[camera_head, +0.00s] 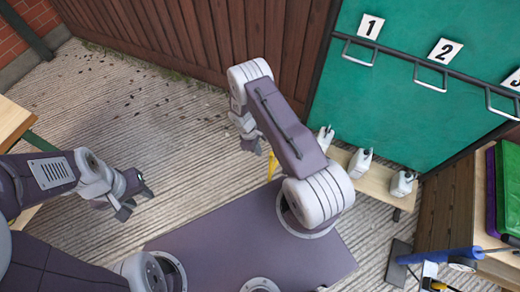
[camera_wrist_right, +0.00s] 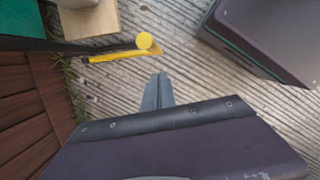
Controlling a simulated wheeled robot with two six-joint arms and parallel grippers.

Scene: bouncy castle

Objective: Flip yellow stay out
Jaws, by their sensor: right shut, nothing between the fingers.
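The yellow stay (camera_wrist_right: 112,54) shows in the right wrist view as a thin bar with a round yellow end (camera_wrist_right: 144,41), close along a dark frame edge. In the head view only a small yellow piece of it (camera_head: 272,166) shows beside my right arm, which hides the rest. My right gripper (camera_wrist_right: 158,88) is shut and empty. Its tips are a little below and right of the round end in the wrist view, seemingly apart from it. In the head view the right gripper (camera_head: 248,137) points down near the fence. My left gripper (camera_head: 137,202) is open and empty above the ground at the left.
A green board (camera_head: 400,110) with number cards and metal handles stands at the upper right. White bottles (camera_head: 361,162) stand on a low wooden bench (camera_head: 376,186) below it. A brown fence (camera_head: 200,35) runs along the back.

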